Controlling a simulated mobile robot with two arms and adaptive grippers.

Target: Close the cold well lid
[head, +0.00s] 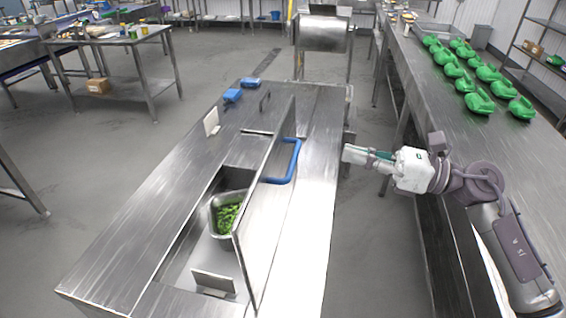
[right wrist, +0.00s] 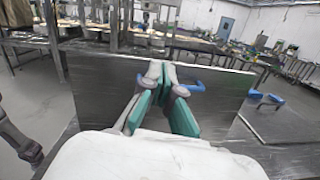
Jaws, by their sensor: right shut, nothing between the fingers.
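The cold well lid (head: 262,215) is a flat metal panel standing raised, roughly upright, along the right side of the open well. Its blue handle (head: 295,160) is on the side facing right, towards my right arm. My right gripper (head: 346,154) is shut and empty, to the right of the handle and apart from it in the head view. In the right wrist view the gripper's fingertips (right wrist: 165,72) are in front of the lid (right wrist: 100,85) and partly cover the handle (right wrist: 193,87). My left gripper is out of view.
A metal pan (head: 214,207) with green food sits in the open well. Blue items (head: 233,95) lie at the counter's far end. Several green containers (head: 480,103) stand on the long table at the right. A gap of floor separates counter and table.

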